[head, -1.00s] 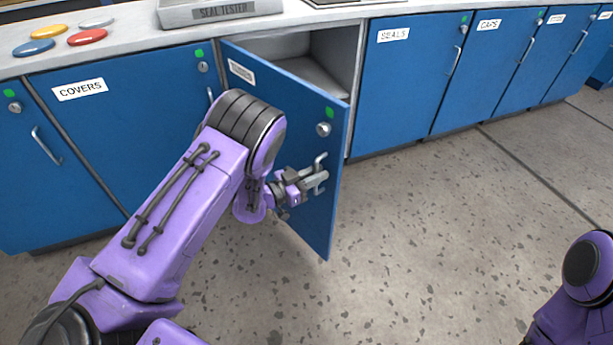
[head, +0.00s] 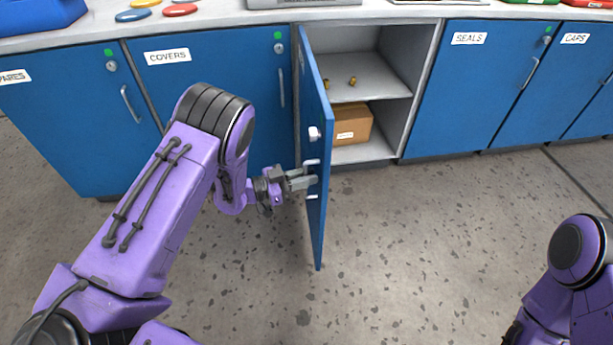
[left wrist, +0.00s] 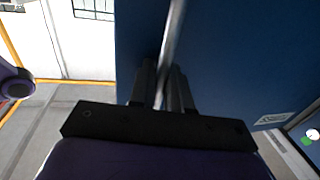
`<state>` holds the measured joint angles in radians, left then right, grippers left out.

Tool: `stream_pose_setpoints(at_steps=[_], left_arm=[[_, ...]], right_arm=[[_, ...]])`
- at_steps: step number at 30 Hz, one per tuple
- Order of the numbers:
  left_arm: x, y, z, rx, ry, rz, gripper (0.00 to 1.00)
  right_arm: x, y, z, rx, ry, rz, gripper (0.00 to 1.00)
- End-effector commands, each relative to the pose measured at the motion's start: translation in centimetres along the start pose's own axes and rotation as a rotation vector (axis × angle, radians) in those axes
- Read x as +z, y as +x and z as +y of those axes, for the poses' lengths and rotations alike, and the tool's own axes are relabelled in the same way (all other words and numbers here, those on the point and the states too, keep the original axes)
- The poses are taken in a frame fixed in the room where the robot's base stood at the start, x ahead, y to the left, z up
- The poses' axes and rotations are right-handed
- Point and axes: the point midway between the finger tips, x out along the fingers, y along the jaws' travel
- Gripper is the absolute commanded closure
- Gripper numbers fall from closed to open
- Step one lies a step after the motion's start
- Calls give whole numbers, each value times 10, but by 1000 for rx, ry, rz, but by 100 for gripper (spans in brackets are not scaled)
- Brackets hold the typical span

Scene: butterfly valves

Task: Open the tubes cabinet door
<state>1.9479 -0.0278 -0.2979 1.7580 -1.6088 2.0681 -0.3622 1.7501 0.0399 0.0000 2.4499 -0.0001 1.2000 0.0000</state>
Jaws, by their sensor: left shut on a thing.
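The blue cabinet door (head: 316,220) between the covers and seals doors stands wide open, seen nearly edge-on in the head view. Its label cannot be read at this angle. My left gripper (head: 308,182) is shut on the door's metal handle (head: 312,163). In the left wrist view the handle (left wrist: 174,35) runs between the gripper's fingers (left wrist: 167,88), against the blue door face (left wrist: 235,60). The open cabinet's grey shelf (head: 375,88) holds small brass-coloured parts (head: 352,81). My right arm shows at the lower right, but its gripper is out of view.
A cardboard box (head: 353,124) stands in the cabinet's lower compartment. The covers door (head: 215,105) on the left and the seals door (head: 470,95) on the right are closed. The speckled floor (head: 430,240) in front is clear.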

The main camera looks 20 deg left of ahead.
Motion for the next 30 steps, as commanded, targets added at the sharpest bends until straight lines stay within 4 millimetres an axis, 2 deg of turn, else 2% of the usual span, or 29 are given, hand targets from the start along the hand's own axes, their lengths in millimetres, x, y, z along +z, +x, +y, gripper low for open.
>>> stream_pose_setpoints(at_steps=[6, 7, 8, 17, 20, 27, 30], left_arm=[[-1, -1, -2, -4, 3, 1, 100], [-1, -1, -2, -5, 3, 1, 76], [-1, -1, -2, -5, 3, 1, 71], [-1, -5, -2, -8, 2, 1, 71], [-1, -17, -4, -12, 1, 1, 71], [-1, -75, -4, -14, 0, 2, 71], [-1, -92, -4, -11, 1, 3, 71]], right_arm=[[0, 0, 0, 0, 0, 0, 57], [0, 0, 0, 0, 0, 0, 57], [0, 0, 0, 0, 0, 0, 57], [0, 0, 0, 0, 0, 0, 57], [0, 0, 0, 0, 0, 0, 57], [0, -2, 0, 0, 0, 0, 57], [-1, -2, 0, 0, 0, 0, 57]])
